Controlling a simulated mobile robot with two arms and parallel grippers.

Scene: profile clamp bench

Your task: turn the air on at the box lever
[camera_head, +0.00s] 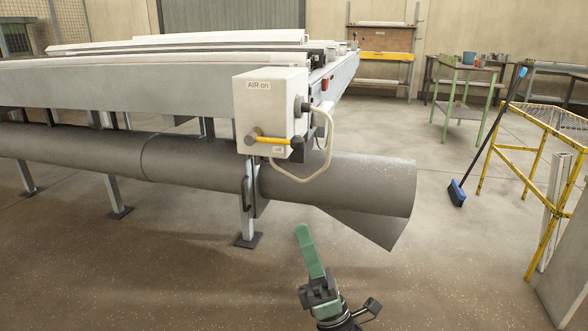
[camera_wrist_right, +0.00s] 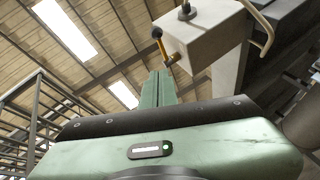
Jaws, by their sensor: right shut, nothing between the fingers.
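The pale box (camera_head: 268,108) is fixed at the near end of the long bench and carries the label "AIR on" (camera_head: 258,85). Its yellow lever (camera_head: 272,140) lies nearly level across the lower front, with dark parts at both ends. My right gripper (camera_head: 303,232) has green fingers, is shut and empty, and is below and in front of the box, apart from the lever. In the right wrist view the closed fingers (camera_wrist_right: 158,76) point up toward the box (camera_wrist_right: 207,38), and the lever (camera_wrist_right: 161,45) shows just beyond the fingertips. My left gripper is not in view.
A pale cable (camera_head: 327,155) loops from the box's right side. A thick grey pipe (camera_head: 345,185) runs under the bench, with bench legs (camera_head: 248,215) on the floor. A broom (camera_head: 487,140) and yellow steps (camera_head: 530,150) stand at right. The near floor is clear.

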